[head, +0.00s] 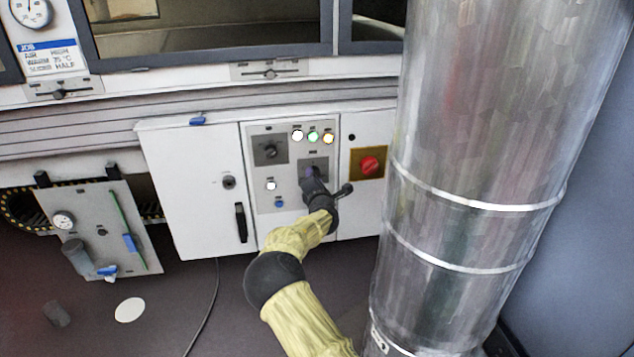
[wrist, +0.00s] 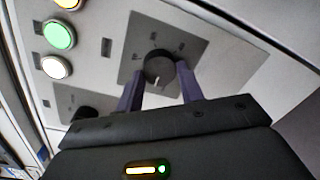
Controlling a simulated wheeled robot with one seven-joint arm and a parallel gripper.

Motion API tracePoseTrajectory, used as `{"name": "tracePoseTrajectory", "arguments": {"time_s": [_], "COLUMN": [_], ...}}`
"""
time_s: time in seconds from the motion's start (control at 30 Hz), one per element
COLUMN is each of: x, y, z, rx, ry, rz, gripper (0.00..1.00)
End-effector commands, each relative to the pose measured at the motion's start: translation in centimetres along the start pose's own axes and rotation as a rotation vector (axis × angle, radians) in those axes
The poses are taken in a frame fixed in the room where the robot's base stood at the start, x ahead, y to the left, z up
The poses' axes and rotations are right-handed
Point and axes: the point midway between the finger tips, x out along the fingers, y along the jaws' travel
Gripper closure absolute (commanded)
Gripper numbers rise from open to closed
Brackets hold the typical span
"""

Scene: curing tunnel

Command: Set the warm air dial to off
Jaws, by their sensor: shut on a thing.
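A dark round dial (wrist: 158,66) sits on a grey square plate (wrist: 200,45) in the wrist view. My gripper (wrist: 160,80) has its two purple fingers on either side of this dial and is shut on it. A pale mark on the dial points toward the bottom of the wrist view. The plate's lettering is too small to read, so I cannot confirm that this is the warm air dial. In the head view my gripper (head: 314,178) covers most of the dial. A second dark dial (head: 269,151) is up and left of it, untouched.
White, green and yellow lamps (head: 313,137) sit above the gripped dial. A red knob (head: 369,165) on a yellow-brown plate is to the right. A job card (head: 48,57) hangs at upper left. A large metal duct (head: 480,150) stands close on the right.

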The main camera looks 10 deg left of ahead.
Motion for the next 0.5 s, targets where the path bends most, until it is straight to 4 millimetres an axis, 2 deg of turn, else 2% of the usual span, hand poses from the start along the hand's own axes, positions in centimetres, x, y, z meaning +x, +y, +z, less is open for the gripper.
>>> {"name": "tracePoseTrajectory", "arguments": {"time_s": [0.03, 0.5], "x": [-0.02, -0.05], "y": [-0.41, -0.33], "z": [0.56, 0.33], "rx": [-0.046, -0.433], "ry": [-0.016, -0.038], "rz": [-0.003, 0.008], "gripper": [0.85, 0.85]}}
